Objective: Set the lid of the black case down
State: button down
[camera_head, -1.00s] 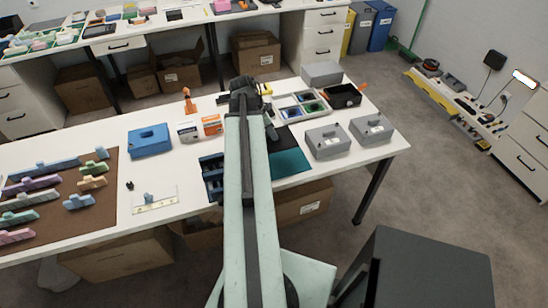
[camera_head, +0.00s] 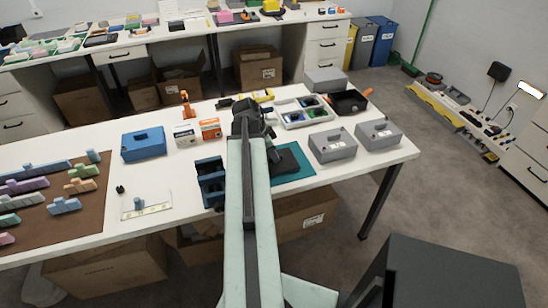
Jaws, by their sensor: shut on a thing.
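The black case (camera_head: 348,101) stands without its lid at the back right of the white table, its dark inside facing up. The lid looks like a flat black piece (camera_head: 287,160) over the teal mat (camera_head: 295,177), right of my arm. My gripper (camera_head: 271,151) is at the lid's left side, shut on it. My own wrist hides the fingertips and part of the lid. I cannot tell whether the lid touches the mat or hangs just above it.
Two grey cases (camera_head: 333,146) (camera_head: 378,135) stand right of the mat. A tray (camera_head: 303,112) with coloured bins lies behind it. A blue open holder (camera_head: 211,182) is close left of my arm. A blue case (camera_head: 143,144) and small boxes (camera_head: 210,128) stand further left.

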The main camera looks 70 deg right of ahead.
jog(key=shift+f, duration=0.15)
jog(key=c, duration=1.5)
grip_release()
jog(key=shift+o, duration=0.2)
jog(key=shift+r+p, duration=0.35)
jog(key=shift+r, duration=0.15)
jog(key=p+v, duration=1)
jog(key=v, duration=0.1)
jog(key=shift+a+r, duration=0.15)
